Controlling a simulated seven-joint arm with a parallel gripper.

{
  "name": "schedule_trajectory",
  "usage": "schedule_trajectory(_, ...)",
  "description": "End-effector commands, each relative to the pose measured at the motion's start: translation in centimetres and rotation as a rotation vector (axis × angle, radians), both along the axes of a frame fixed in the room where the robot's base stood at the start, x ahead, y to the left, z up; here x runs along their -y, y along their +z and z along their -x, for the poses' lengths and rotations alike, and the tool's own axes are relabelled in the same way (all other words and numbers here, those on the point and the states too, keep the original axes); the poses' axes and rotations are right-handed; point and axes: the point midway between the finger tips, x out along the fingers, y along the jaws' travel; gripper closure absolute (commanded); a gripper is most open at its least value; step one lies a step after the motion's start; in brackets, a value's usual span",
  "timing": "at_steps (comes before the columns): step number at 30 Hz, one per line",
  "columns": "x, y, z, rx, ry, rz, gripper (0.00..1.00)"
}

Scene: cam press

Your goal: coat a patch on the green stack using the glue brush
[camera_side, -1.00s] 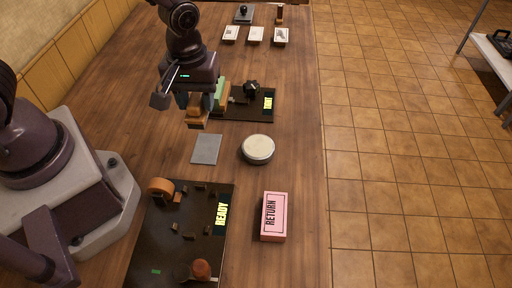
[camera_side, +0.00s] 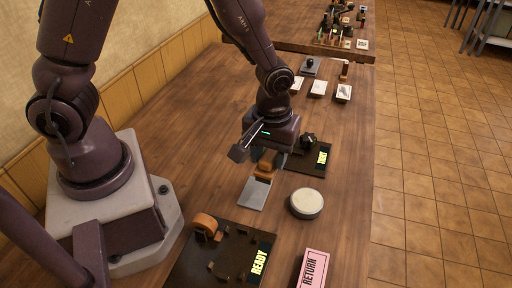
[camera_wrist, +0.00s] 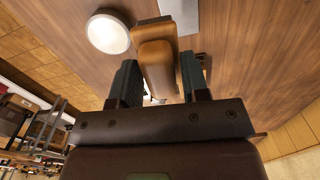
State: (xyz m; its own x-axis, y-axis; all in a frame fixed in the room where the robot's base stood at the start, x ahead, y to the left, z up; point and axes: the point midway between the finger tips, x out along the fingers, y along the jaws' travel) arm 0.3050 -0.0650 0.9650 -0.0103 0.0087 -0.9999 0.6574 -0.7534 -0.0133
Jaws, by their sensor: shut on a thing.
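The glue brush, a tan wooden block-like piece (camera_side: 264,166), is held in my gripper (camera_side: 265,158) just beyond the far edge of a grey flat pad (camera_side: 252,195). In the wrist view the brush (camera_wrist: 156,62) stands between the two dark fingers of my gripper (camera_wrist: 158,84), which are shut on it. Its working end is not clear, and I cannot tell whether it touches anything. The green stack is not visible now; my gripper covers that part of the side view.
A round white-topped dish (camera_side: 306,203) stands right of the pad. A dark board marked READY (camera_side: 215,264) and a pink RETURN box (camera_side: 313,270) are in front. White cards (camera_side: 318,88) lie farther back.

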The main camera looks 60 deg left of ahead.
Motion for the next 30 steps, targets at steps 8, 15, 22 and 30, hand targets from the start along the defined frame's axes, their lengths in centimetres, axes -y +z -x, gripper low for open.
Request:
schedule_trajectory(8, 5.3, -0.4, -5.6, 0.013, 0.007, 0.004, 0.77)
schedule_trajectory(15, 5.9, -0.2, -6.6, 0.009, 0.069, 0.008, 0.77)
schedule_trajectory(22, 5.8, -2.5, -6.6, 0.008, 0.07, 0.008, 0.77)
schedule_trajectory(30, 5.8, -4.9, -6.7, 0.01, 0.069, 0.008, 0.77)
